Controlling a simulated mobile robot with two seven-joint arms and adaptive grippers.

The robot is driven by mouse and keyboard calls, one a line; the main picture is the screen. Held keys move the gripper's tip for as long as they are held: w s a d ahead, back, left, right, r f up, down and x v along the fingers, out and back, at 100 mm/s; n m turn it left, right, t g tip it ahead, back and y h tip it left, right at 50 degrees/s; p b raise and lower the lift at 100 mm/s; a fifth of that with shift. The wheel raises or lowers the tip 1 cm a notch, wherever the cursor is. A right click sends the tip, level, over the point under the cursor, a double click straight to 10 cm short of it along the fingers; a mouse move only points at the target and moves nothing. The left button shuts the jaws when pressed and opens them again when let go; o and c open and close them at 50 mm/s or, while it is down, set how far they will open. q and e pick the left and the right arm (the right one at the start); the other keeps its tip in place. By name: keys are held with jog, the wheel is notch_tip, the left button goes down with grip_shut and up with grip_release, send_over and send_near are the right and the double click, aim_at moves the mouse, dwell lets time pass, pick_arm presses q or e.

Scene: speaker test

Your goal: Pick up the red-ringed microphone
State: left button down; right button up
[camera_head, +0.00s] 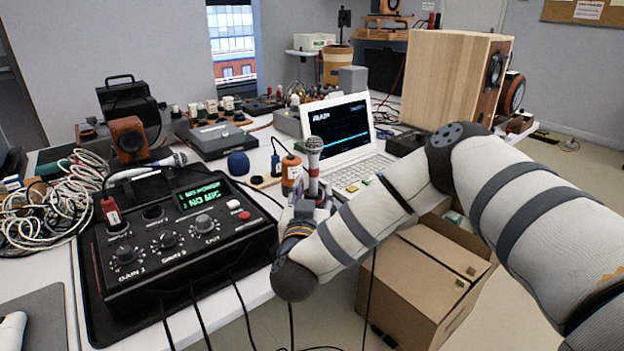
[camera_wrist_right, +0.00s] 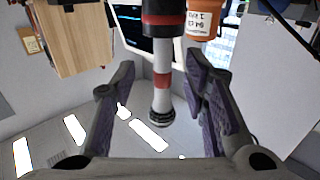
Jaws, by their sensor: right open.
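The red-ringed microphone (camera_head: 314,150) stands upright at the table's right edge, its silver mesh head on top. My right gripper (camera_head: 312,196) is low beside it and hides its lower part. In the right wrist view, which looks upside down, the microphone (camera_wrist_right: 162,60) runs down the middle with a red ring around its pale body. The open fingers of my right gripper (camera_wrist_right: 160,82) lie on either side, with a gap showing at each side. My left gripper is not in view.
A mixer (camera_head: 180,245) with a green display fills the front left, its cables hanging over the edge. A white laptop (camera_head: 345,145), an orange bottle (camera_head: 291,170) and a blue knob-like object (camera_head: 238,163) stand close by. Cardboard boxes (camera_head: 425,285) sit below my right arm.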

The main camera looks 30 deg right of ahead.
aim_at(313, 184)
jog(key=x, duration=0.4)
jog(key=shift+w+d+f, duration=0.1)
jog(key=shift+w, duration=0.25)
jog(key=shift+w+d, duration=0.2)
jog(key=shift+w, duration=0.05)
grip_shut()
